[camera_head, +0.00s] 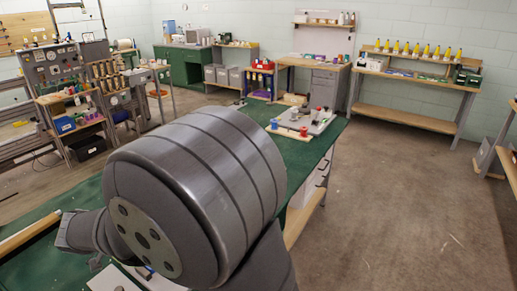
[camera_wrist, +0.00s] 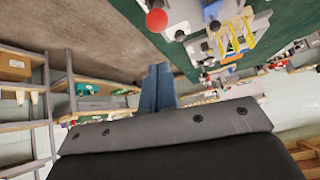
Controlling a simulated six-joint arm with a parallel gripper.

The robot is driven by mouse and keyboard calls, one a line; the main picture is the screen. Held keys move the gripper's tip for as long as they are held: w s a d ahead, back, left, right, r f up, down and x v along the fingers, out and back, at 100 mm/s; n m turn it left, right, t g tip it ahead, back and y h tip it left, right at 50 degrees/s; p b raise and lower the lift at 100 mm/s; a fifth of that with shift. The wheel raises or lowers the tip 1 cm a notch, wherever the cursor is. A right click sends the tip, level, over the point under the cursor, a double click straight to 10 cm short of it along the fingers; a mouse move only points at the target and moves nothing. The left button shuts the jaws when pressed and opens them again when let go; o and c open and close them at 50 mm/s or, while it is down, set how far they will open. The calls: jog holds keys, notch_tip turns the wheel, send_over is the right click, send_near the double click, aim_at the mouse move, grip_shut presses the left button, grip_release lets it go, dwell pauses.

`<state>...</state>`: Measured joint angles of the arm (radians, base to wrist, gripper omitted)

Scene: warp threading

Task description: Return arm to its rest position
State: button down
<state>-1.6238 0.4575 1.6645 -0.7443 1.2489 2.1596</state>
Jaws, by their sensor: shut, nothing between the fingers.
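My gripper (camera_wrist: 158,85) shows in the wrist view with its two blue-grey fingers pressed together and nothing between them. It points out over the brown floor, beside the edge of the green-topped table (camera_wrist: 205,15). In the head view a large grey part of my arm fills the middle foreground, and I cannot make out the fingers there. The green table (camera_head: 290,150) runs away behind my arm. A grey board (camera_head: 318,122) with small red and blue pieces lies on its far end. My arm hides much of the near tabletop.
A red ball-like knob (camera_wrist: 156,20) and a yellow frame (camera_wrist: 238,38) show at the table in the wrist view. A bench with yellow cones (camera_head: 420,75) stands at the back right. Shelves with spools (camera_head: 110,85) stand at the left. The floor (camera_head: 400,200) right of the table is clear.

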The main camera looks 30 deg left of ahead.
jog(key=x, duration=0.7)
jog(key=shift+w+a, duration=0.15)
jog(key=shift+w, duration=0.2)
jog(key=shift+s+a+f, duration=0.1)
jog(key=shift+s+f, duration=0.2)
jog(key=shift+f, duration=0.05)
